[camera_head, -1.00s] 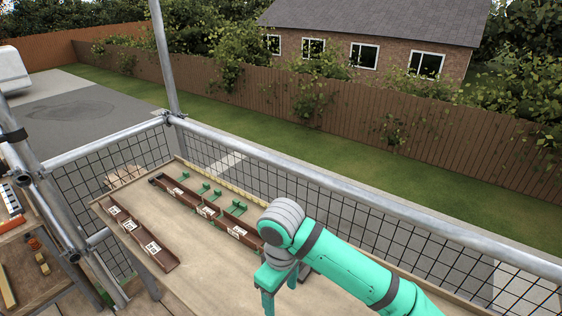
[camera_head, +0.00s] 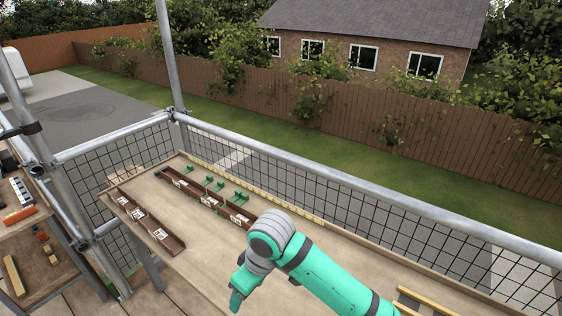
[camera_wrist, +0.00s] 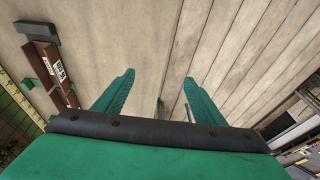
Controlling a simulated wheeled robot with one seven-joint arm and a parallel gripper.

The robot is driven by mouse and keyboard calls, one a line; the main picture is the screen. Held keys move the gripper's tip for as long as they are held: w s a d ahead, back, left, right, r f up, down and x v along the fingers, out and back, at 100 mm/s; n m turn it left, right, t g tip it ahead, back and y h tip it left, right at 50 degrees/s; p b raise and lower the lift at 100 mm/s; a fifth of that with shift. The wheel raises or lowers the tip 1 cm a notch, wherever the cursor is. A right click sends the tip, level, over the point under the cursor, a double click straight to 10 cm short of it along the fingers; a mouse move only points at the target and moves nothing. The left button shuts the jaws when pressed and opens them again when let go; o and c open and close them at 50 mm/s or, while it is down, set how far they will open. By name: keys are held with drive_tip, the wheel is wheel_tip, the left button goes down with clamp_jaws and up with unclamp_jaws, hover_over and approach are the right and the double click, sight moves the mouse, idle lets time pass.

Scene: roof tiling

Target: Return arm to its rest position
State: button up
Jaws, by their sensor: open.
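My green arm reaches in from the lower right in the head view, with the gripper (camera_head: 238,297) at the near edge of the long wooden bench (camera_head: 186,210). In the wrist view my gripper (camera_wrist: 158,82) has its two green fingers spread wide, with nothing between them. It points at bare bench top and the planks beyond its edge. A long brown channel (camera_head: 192,190) with white labels and green brackets lies along the back of the bench. A second brown channel (camera_head: 150,222) lies at the left. Both are apart from the gripper.
A metal rail (camera_head: 330,182) with wire mesh runs behind the bench, and a scaffold pole (camera_head: 165,60) stands at its corner. Wooden shelves (camera_head: 35,255) with small tools stand at the left. Yellowish wooden strips (camera_head: 425,300) lie at the lower right.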

drive_tip(key=w+a+r+m+t+y, duration=0.1)
drive_tip(key=a+r+m+t+y, duration=0.15)
drive_tip(key=a+y, duration=0.45)
drive_tip(key=w+a+r+m+t+y, duration=0.1)
drive_tip(key=w+a+r+t+y, duration=0.2)
drive_tip(key=a, duration=0.9)
drive_tip(key=s+d+f+m+t+h, duration=0.95)
drive_tip(key=s+d+f+m, duration=0.25)
drive_tip(key=s+d+f, duration=0.15)
drive_tip(key=s+d+f+n+h, duration=0.1)
drive_tip(key=s+d+n, duration=0.1)
drive_tip(key=s+d, duration=0.5)
drive_tip(key=s+d+n+h, duration=0.2)
drive_tip(key=s+d, duration=0.4)
drive_tip(key=s, duration=0.9)
drive_tip(key=shift+d+f+g, duration=0.4)
drive_tip(key=shift+n+h, duration=0.25)
